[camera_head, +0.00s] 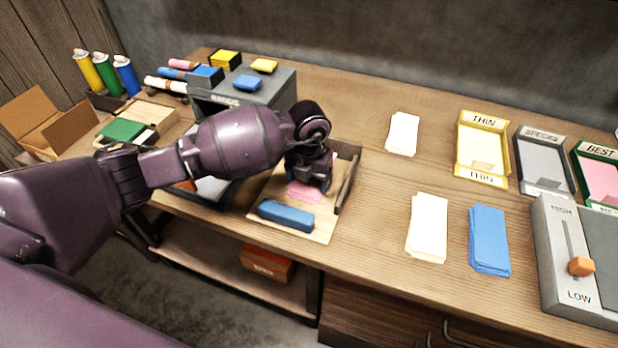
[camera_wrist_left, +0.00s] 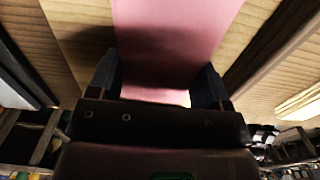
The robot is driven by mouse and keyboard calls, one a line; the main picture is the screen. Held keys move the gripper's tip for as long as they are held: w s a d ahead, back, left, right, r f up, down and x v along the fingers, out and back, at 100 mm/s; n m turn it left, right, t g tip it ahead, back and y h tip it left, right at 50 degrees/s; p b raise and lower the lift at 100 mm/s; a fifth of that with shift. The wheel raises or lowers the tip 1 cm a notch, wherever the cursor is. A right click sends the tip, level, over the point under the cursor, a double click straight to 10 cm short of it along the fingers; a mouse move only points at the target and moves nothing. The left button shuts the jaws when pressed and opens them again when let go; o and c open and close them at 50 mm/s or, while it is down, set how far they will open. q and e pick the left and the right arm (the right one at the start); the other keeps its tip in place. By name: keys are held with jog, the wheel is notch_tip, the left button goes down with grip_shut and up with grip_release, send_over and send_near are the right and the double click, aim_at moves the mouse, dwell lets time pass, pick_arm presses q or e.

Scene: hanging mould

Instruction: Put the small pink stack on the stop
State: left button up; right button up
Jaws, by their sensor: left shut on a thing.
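The small pink stack (camera_head: 304,191) is under my left gripper (camera_head: 308,182), low over the pale board (camera_head: 322,228). In the left wrist view the pink stack (camera_wrist_left: 170,45) runs up between the two dark fingers, and my left gripper (camera_wrist_left: 165,88) is shut on it. The gripper and arm hide part of the stack in the head view. A dark wooden raised edge (camera_head: 348,182), which looks like the stop, stands along the board's right side. I cannot tell whether the stack touches the board. My right gripper is not in view.
A blue bar (camera_head: 286,215) lies on the board in front of the stack. A grey box (camera_head: 272,85) stands behind my left arm. White cards (camera_head: 427,228) and blue cards (camera_head: 489,240) lie to the right, near labelled trays (camera_head: 483,181) and a grey slider device (camera_head: 549,250).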

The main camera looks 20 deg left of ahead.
pick_arm(q)
jog(key=shift+f, duration=0.1)
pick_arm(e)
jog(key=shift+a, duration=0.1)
pick_arm(q)
jog(key=o, duration=0.9)
jog(key=shift+c, duration=0.2)
jog(key=shift+o, duration=0.4)
notch_tip(320, 180, up, 12)
jog(key=p, duration=0.1)
jog(key=shift+p, duration=0.35)
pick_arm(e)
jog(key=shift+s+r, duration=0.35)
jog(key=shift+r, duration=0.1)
